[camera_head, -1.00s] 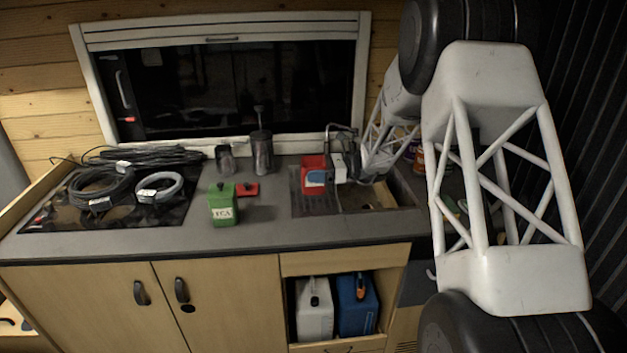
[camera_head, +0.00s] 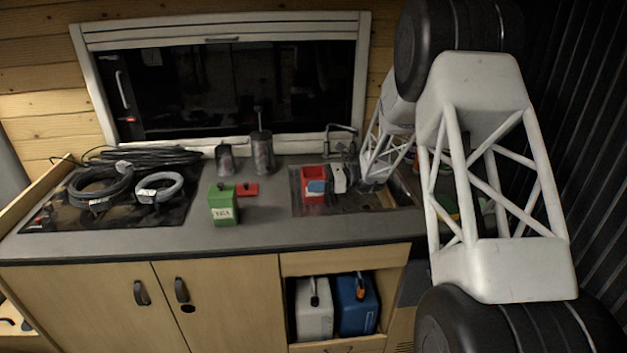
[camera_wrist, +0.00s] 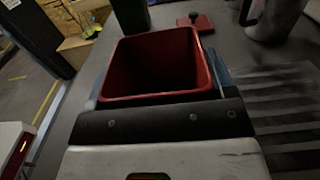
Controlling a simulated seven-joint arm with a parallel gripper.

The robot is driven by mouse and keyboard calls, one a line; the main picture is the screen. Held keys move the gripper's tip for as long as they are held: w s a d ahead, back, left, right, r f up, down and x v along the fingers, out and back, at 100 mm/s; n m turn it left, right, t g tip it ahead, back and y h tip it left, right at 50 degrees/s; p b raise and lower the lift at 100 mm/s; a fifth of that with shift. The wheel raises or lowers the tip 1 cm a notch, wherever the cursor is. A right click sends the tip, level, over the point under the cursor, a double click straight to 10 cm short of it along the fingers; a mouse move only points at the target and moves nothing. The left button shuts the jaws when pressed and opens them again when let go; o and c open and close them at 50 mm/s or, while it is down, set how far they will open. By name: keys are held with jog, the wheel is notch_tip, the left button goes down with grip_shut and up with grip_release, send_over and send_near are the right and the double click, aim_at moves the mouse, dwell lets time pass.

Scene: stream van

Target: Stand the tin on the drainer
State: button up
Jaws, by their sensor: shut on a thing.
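The tin is red, square and open at the top. In the head view the tin (camera_head: 313,173) is upright over the drainer (camera_head: 296,190), the ridged part left of the sink; I cannot tell whether it touches it. My gripper (camera_head: 318,187) is shut on the tin, with a blue fingertip across its near side. In the wrist view the tin (camera_wrist: 155,62) shows its empty inside, and the gripper (camera_wrist: 160,105) lies against it. The drainer's ridges (camera_wrist: 285,110) show to the right. The tin's base is hidden.
A green tin (camera_head: 222,207) labelled TEA stands on the worktop left of the drainer, with a red knobbed lid (camera_head: 247,189) beside it. Two dark metal vessels (camera_head: 262,155) stand behind. The tap (camera_head: 340,137) rises behind the sink. Coiled cables (camera_head: 100,188) lie on the hob.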

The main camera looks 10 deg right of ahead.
jog(key=shift+f, duration=0.1)
jog(key=o, duration=1.2)
jog(key=shift+d, duration=0.1)
jog(key=d, duration=1.2)
jog(key=shift+a+r, duration=0.1)
jog(key=shift+r, duration=0.15)
